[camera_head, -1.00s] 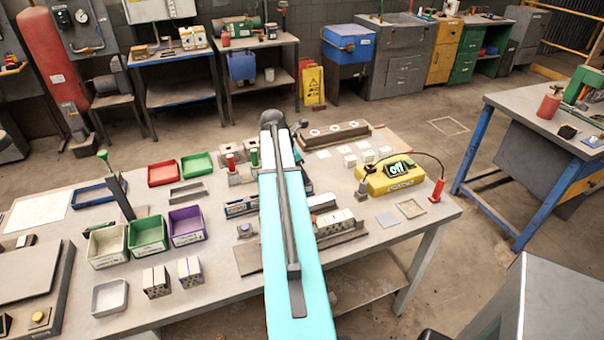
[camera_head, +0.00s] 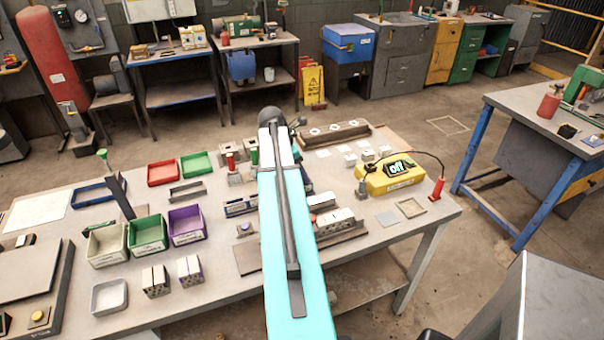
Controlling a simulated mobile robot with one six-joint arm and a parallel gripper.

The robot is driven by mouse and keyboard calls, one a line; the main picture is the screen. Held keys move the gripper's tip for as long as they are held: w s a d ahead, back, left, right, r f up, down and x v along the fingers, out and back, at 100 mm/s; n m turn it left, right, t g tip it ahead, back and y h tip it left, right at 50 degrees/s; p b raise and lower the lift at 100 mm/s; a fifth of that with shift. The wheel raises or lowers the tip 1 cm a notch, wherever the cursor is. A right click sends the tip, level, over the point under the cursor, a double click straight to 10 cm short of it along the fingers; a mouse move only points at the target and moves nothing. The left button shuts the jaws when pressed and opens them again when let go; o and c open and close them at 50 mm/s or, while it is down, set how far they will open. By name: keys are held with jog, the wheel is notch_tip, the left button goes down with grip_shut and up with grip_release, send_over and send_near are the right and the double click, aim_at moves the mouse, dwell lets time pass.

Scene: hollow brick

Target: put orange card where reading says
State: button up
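A yellow meter box (camera_head: 376,187) stands at the right of the workbench. Its dark screen (camera_head: 398,168) shows green characters that look like "off". A cable runs from it to a red probe (camera_head: 437,188). I cannot pick out an orange card for sure. A small orange-red edge (camera_head: 322,206) shows among the pieces just right of my arm, too small to identify. My cyan arm reaches forward over the middle of the bench. My gripper is hidden behind the arm, so its fingers do not show.
White, green and purple bins (camera_head: 148,235) stand at the left, with red and green trays (camera_head: 166,172) behind them. A long slotted block (camera_head: 335,135) lies at the back. The front-right tabletop has a flat grey square (camera_head: 387,219) and shallow tray (camera_head: 410,208).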

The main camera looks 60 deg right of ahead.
jog(key=b+v, duration=0.3)
jog(key=v, duration=1)
dwell(1.1)
